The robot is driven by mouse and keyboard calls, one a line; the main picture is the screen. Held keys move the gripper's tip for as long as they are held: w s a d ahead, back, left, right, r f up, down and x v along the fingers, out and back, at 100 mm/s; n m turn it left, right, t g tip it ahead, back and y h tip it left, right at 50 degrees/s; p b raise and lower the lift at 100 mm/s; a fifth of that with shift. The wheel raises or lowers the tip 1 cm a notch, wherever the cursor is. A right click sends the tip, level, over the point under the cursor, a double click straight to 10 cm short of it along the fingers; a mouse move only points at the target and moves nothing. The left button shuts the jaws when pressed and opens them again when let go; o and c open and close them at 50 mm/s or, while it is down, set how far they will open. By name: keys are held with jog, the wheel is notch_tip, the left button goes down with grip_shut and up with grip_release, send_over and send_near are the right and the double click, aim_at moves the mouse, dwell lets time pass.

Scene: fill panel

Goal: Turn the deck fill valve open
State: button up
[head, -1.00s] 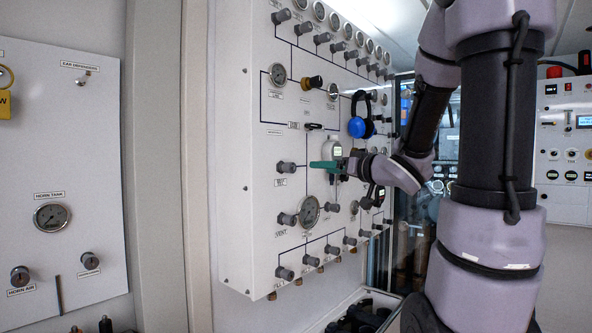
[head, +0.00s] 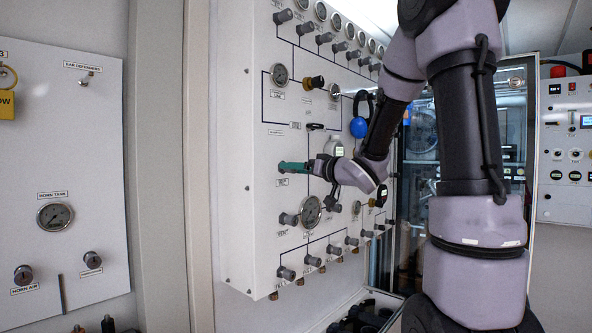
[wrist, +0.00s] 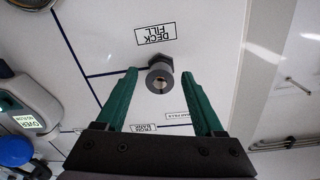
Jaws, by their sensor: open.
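The deck fill valve is a small grey round knob (wrist: 160,80) on the white panel (head: 262,215), with a "DECK FILL" label (wrist: 155,33) beside it in the wrist view. My gripper (head: 287,167) has green fingers and is open. In the wrist view its fingers (wrist: 159,72) stand on either side of the knob, with a visible gap on each side. No contact shows. In the head view the gripper hides the knob, and only the small label (head: 284,182) below it shows.
Similar knobs and a gauge (head: 310,210) sit below the gripper on the panel. Blue ear defenders (head: 359,127) hang to the right, near my arm, with a pale handheld device (head: 336,148) below them. The panel's left edge is clear.

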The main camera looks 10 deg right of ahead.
grip_shut()
jog(key=shift+n, duration=0.4)
jog(key=m, duration=1.2)
jog(key=m+g, duration=0.1)
jog(key=m, duration=1)
jog(key=shift+m+y, duration=0.3)
jog(key=shift+m, duration=0.1)
dwell(2.0)
dwell(0.6)
